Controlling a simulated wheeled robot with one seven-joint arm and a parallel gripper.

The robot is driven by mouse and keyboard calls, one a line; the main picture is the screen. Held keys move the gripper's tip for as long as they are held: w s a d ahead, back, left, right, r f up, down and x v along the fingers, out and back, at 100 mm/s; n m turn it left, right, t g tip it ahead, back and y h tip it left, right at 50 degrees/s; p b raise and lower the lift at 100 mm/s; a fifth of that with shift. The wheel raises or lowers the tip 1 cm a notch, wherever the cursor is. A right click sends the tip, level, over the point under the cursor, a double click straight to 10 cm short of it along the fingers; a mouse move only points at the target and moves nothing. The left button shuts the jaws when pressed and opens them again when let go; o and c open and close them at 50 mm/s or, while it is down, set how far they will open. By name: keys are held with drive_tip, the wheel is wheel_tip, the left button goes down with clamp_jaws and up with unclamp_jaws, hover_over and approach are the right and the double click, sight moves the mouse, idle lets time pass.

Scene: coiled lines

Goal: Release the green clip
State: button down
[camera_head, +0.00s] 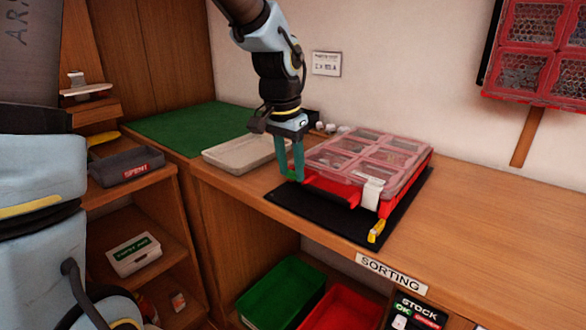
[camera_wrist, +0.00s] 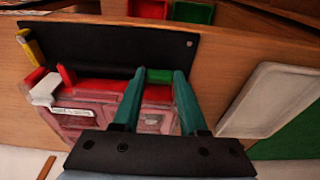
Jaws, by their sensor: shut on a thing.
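The green clip (camera_wrist: 160,76) sits at the front edge of a red case with a clear lid (camera_head: 368,150), at the corner nearest my gripper. It shows as a small green patch in the head view (camera_head: 292,174). My gripper (camera_wrist: 158,78) points down at it, with its teal fingers on either side and shut on it. In the head view my gripper (camera_head: 291,178) is at the case's left front corner. The case lies closed on a black mat (camera_head: 310,207).
A pale tray (camera_head: 238,153) lies left of the case, beside a green mat (camera_head: 190,127). Green (camera_head: 281,293) and red (camera_head: 343,308) bins are under the bench. The bench right of the case is clear.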

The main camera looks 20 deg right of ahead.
idle(0.3)
drive_tip(key=shift+c, duration=2.2)
unclamp_jaws()
wheel_tip(320, 180, up, 10)
drive_tip(key=s+a, duration=0.1)
drive_tip(key=a, duration=0.1)
drive_tip(key=shift+r, duration=0.25)
drive_tip(key=a+f+n+p, duration=0.1)
drive_tip(key=a+f+n, duration=0.4)
drive_tip(key=a, duration=0.9)
drive_tip(key=a+f+n+y, duration=0.1)
drive_tip(key=a+f+n, duration=0.5)
drive_tip(key=a, duration=0.8)
wheel_tip(320, 180, down, 3)
drive_tip(key=shift+a+t+p, duration=0.2)
drive_tip(key=shift+t+p, duration=0.15)
drive_tip(key=shift+t, duration=0.05)
